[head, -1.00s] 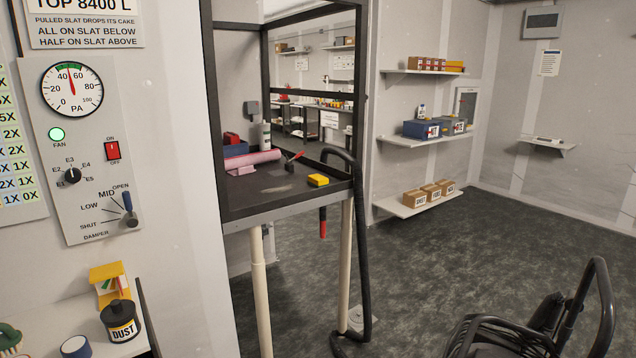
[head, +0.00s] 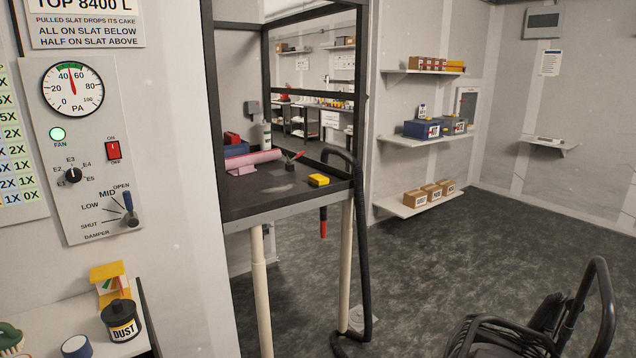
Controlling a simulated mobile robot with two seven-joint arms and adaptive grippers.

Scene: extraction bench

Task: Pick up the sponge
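A small yellow block with a dark underside, which looks like the sponge (head: 318,180), lies on the dark top of the framed bench (head: 262,190), close to its front right edge. Nothing is seen touching it. Neither of my grippers can be made out in the head view.
A pink roll (head: 253,160) and a red-tipped tool (head: 293,157) lie behind the sponge. A black hose (head: 364,255) hangs at the bench's right corner. A black looped frame (head: 602,300) stands at lower right. The floor between is clear.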

